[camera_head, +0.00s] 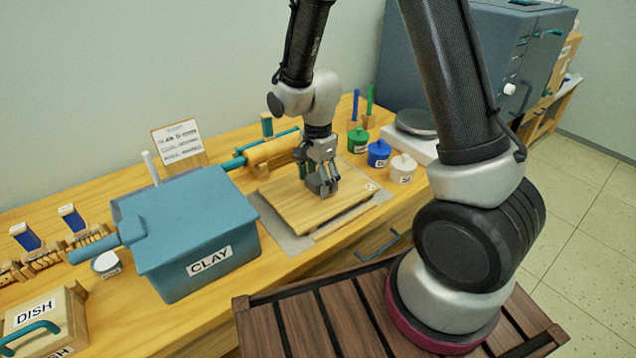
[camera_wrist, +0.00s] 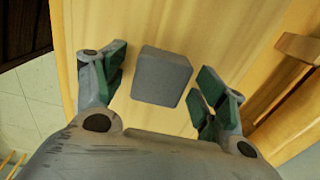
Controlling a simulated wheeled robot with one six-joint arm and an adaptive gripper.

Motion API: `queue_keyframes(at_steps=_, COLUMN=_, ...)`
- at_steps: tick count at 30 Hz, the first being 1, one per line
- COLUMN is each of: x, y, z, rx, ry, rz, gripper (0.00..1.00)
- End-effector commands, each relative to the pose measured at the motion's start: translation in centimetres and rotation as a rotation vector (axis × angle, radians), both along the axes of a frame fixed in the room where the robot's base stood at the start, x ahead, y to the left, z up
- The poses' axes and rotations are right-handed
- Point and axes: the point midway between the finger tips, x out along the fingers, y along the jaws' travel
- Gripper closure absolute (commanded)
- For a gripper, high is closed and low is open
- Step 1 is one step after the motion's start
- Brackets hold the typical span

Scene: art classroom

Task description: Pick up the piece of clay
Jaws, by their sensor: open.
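The piece of clay (camera_wrist: 161,76) is a small grey block with rounded edges. In the wrist view it lies on the pale wooden board, between the two green-padded fingers of my gripper (camera_wrist: 161,88). The fingers are open, with a visible gap on each side of the block. In the head view my gripper (camera_head: 322,190) points down low over the wooden board (camera_head: 285,205); the clay is mostly hidden there by the fingers. I cannot tell the exact height of the fingertips above the board.
A blue box labelled CLAY (camera_head: 200,225) with a lid stands left of the board. Green, blue and white lidded jars (camera_head: 379,153) stand to its right, near a scale (camera_head: 415,124). A roller (camera_head: 270,152) lies behind. A DISH box (camera_head: 45,320) is at front left.

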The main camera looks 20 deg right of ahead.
Motion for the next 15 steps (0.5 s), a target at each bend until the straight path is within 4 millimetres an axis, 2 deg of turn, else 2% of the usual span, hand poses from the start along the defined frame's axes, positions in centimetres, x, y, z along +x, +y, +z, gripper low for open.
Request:
queue_keyframes(at_steps=2, x=0.0, y=0.0, z=0.03, rx=0.0, ry=0.0, rz=0.0, gripper=0.29)
queue_keyframes(at_steps=3, x=-0.01, y=-0.01, z=0.04, rx=0.0, ry=0.0, rz=0.0, gripper=0.32)
queue_keyframes(at_steps=11, x=-0.01, y=-0.01, z=0.06, rx=0.0, ry=0.0, rz=0.0, gripper=0.8)
queue_keyframes(at_steps=15, x=0.0, y=-0.01, z=0.08, rx=0.0, ry=0.0, rz=0.0, gripper=0.82)
